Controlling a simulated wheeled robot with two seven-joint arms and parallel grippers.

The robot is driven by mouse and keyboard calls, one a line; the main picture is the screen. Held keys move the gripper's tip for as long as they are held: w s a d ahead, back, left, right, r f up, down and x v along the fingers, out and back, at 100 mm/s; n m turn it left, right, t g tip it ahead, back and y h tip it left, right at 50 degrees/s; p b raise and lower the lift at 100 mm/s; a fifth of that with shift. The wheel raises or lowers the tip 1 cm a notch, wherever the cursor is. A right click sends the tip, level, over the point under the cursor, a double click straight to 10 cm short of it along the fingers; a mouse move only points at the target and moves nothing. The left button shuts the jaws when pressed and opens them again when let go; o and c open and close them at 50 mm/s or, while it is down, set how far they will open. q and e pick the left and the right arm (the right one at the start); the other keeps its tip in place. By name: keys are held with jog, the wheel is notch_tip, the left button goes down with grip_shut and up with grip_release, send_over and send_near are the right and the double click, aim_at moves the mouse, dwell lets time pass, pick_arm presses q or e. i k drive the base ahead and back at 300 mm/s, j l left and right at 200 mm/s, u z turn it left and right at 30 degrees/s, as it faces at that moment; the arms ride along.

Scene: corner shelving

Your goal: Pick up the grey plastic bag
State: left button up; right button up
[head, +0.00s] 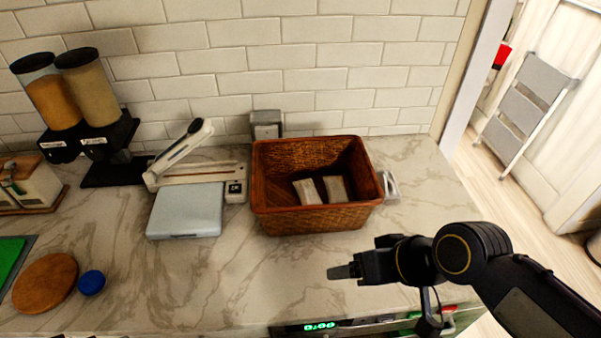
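A flat, pale grey rectangular piece (187,210) lies on the counter against the front of a white device with a raised lever arm (180,155). It may be the grey plastic bag, but I cannot tell for sure. Two pale greyish-beige packets, one on the left (307,191) and one on the right (336,189), lie inside a brown wicker basket. My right gripper (347,271) is over the front of the counter, to the front right of the basket and apart from it. Its fingers are seen edge-on, with nothing visible held. My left gripper is not in view.
The wicker basket (312,218) stands mid-counter, with a small grey box (266,123) behind it. Two dispensers (75,92) stand at the back left. A round wooden board (45,282) and a blue lid (91,282) lie front left. The marble counter (235,275) is clear before the basket.

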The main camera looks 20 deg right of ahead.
aim_at(388, 184)
jog(key=z, duration=1.4)
